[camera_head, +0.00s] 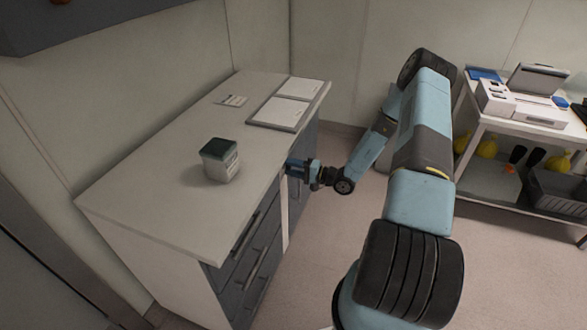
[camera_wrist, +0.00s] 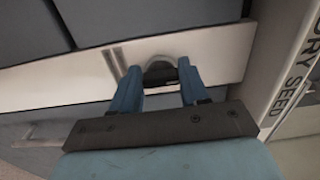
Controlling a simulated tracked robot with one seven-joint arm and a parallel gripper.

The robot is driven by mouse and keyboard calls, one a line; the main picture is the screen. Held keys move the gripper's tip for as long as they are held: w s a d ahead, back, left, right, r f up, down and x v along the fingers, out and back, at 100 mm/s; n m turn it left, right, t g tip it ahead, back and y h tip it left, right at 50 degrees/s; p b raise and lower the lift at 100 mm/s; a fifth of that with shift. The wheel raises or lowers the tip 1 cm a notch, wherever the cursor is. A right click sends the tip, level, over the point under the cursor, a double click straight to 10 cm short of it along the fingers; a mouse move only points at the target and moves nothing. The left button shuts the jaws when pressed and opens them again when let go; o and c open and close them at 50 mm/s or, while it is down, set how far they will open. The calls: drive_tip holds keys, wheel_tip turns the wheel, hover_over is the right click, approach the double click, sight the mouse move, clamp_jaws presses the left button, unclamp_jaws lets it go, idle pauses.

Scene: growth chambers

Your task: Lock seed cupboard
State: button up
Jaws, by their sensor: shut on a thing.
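The cupboard (camera_head: 303,197) is a grey-fronted unit under the pale counter, and my arm reaches its front from the right. In the wrist view, lettering "DRY SEED" (camera_wrist: 297,72) runs along a pale panel at the right. My gripper (camera_head: 291,168) is against the cupboard front below the counter edge. In the wrist view, the two blue fingers (camera_wrist: 158,76) are closed on a small dark knob-like thing (camera_wrist: 160,72) with a rounded metal-coloured rim behind it, on a pale strip. I cannot tell whether it is a key or a lock knob, nor how it is turned.
A dark-lidded box (camera_head: 221,160), a small card (camera_head: 232,100) and a tray with white sheets (camera_head: 290,104) lie on the counter (camera_head: 140,190). Grey drawers (camera_head: 250,262) are left of the gripper. A trolley (camera_head: 490,180) with equipment stands right. Open floor lies between.

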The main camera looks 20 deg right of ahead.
drive_tip(key=shift+s+a+f, duration=0.1)
drive_tip(key=shift+s+f, duration=0.1)
drive_tip(key=shift+f, duration=0.05)
drive_tip(key=o, duration=0.8)
drive_tip(key=shift+o, duration=1.3)
drive_tip(key=shift+w+r, duration=0.1)
drive_tip(key=shift+w, duration=0.05)
drive_tip(key=v, duration=1.4)
drive_tip(key=shift+w, duration=0.1)
